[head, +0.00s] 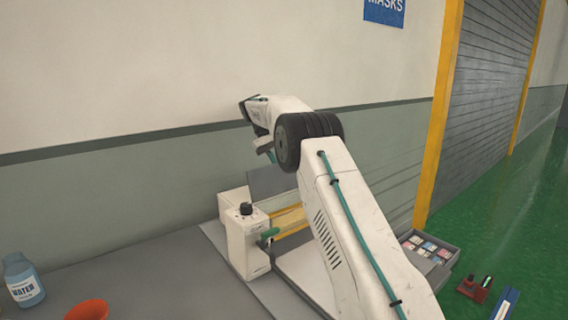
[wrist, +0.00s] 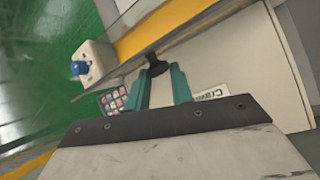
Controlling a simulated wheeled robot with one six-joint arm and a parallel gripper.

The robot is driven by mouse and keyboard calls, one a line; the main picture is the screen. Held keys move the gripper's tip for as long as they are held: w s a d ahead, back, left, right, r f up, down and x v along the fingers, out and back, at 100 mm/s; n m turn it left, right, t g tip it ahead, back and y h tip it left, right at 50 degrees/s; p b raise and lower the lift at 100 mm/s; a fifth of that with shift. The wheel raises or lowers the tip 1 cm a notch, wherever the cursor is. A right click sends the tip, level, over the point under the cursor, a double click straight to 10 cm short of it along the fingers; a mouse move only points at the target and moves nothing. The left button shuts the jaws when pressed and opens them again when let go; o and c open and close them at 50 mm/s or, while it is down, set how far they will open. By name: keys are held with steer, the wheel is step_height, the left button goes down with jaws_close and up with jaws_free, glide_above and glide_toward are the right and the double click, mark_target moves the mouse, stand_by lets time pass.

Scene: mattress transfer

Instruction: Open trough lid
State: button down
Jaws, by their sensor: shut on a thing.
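The trough lid (head: 268,182) is a grey panel that stands raised and tilted at the back of the trough (head: 290,220), near the wall, in the head view. In the head view only a bit of teal from my gripper (head: 266,152) shows at the lid's top edge. My arm hides the right part of the trough and lid.
A white box with a black knob (head: 240,230) stands left of the trough. A water bottle (head: 22,280) and an orange cup (head: 88,310) are at the front left. A tray of small items (head: 430,248) is on the right. The wall is close behind.

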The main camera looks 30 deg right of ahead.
steer(key=shift+w+a+f, duration=0.2)
steer(key=shift+a+f, duration=0.15)
steer(key=shift+a, duration=0.05)
steer(key=c, duration=1.4)
jaws_free()
steer(key=shift+w, duration=0.1)
steer(key=shift+o, duration=1)
steer(key=shift+w+a+f, duration=0.1)
steer(key=shift+w+a, duration=0.1)
steer(key=shift+a, duration=0.1)
steer(key=shift+s+d+r, duration=0.2)
steer(key=shift+d+r, duration=0.05)
steer(key=shift+d, duration=0.1)
